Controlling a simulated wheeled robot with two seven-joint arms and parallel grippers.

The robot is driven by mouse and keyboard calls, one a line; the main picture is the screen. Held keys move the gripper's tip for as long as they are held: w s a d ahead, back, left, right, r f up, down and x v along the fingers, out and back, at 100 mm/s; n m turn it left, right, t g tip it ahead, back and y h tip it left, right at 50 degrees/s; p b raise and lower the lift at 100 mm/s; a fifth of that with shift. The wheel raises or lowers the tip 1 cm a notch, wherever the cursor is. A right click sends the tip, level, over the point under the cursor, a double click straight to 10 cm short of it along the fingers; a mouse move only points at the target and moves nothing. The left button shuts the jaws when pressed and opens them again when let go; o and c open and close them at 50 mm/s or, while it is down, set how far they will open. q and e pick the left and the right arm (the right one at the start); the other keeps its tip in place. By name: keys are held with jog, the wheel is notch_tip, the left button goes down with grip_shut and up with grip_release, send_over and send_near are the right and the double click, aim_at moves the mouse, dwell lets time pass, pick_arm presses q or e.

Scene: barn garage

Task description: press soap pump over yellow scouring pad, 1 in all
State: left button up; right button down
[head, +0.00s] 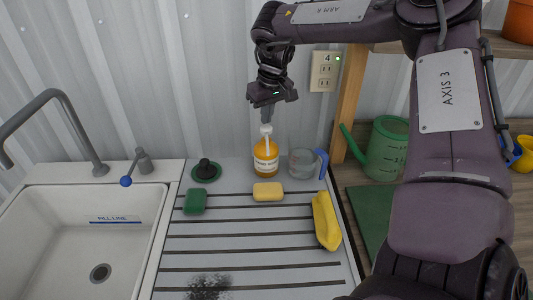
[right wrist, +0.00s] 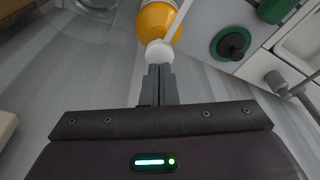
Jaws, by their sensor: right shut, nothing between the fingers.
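The soap pump (head: 265,158), an orange bottle with a white pump top and label, stands upright at the back of the ribbed drainboard. A pale yellow block (head: 268,192), seemingly the yellow scouring pad, lies flat just in front of it. My right gripper (head: 266,117) is shut and empty, pointing down directly over the pump top. In the right wrist view its closed fingertips (right wrist: 159,68) appear at the edge of the white pump head (right wrist: 159,52); I cannot tell whether they touch. The orange bottle (right wrist: 158,20) shows beyond. My left gripper is not in view.
A clear cup (head: 302,162) with a blue handle stands right of the pump. The sink (head: 70,240) is left; a green watering can (head: 388,150) is right.

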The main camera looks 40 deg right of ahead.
dwell(0.3)
notch_tip(320, 180, up, 6)
jog(key=p, duration=0.3)
dwell(0.8)
